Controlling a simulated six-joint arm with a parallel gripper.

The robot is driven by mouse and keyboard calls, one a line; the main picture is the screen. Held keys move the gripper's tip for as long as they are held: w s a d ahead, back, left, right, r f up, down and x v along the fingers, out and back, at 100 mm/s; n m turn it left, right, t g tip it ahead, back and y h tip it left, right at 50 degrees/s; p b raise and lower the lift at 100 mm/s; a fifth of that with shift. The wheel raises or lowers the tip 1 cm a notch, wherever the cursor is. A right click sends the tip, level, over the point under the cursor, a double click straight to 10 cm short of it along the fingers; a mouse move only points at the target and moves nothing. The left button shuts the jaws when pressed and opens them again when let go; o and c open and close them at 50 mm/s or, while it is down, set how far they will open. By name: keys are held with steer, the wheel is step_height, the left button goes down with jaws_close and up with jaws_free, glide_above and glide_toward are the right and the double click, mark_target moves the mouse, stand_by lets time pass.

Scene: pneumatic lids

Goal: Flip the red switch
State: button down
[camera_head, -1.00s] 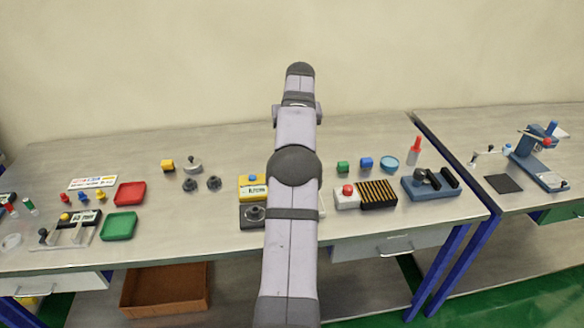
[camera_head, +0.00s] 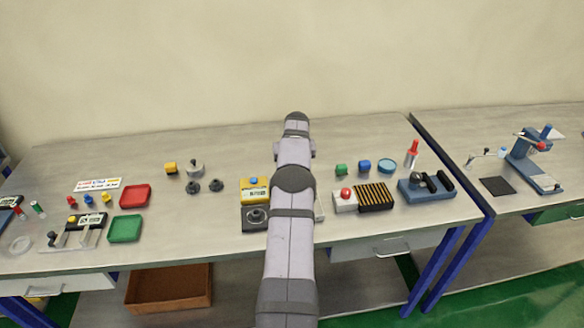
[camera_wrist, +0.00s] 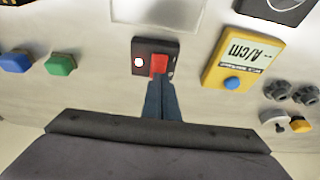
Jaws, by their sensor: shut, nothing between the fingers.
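The red switch (camera_wrist: 159,64) is a red rocker on a small dark panel (camera_wrist: 142,45), at the upper middle of the wrist view. A small pale round light (camera_wrist: 138,62) sits beside it on the panel. My gripper (camera_wrist: 160,82) is shut and empty, its dark blue fingertips at the switch's lower edge in the wrist view. I cannot tell whether they touch it. In the head view my own arm hides the switch and the gripper.
A yellow meter (camera_wrist: 230,55) with a blue button stands right of the panel. Green (camera_wrist: 61,64) and blue (camera_wrist: 16,61) blocks stand left. Dark knobs (camera_wrist: 291,91) lie at right.

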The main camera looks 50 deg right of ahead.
steer(key=shift+f, duration=0.3)
steer(key=shift+f, duration=0.1)
steer(key=shift+w+d+f, duration=0.1)
steer(key=shift+f, duration=0.1)
steer(key=shift+r, duration=0.1)
steer(key=shift+b, duration=0.35)
steer(key=shift+s+a+f, duration=0.2)
steer(key=shift+s, duration=0.05)
steer(key=shift+s+a+b, duration=0.4)
steer(key=shift+a+b, duration=0.05)
steer(key=shift+b, duration=0.05)
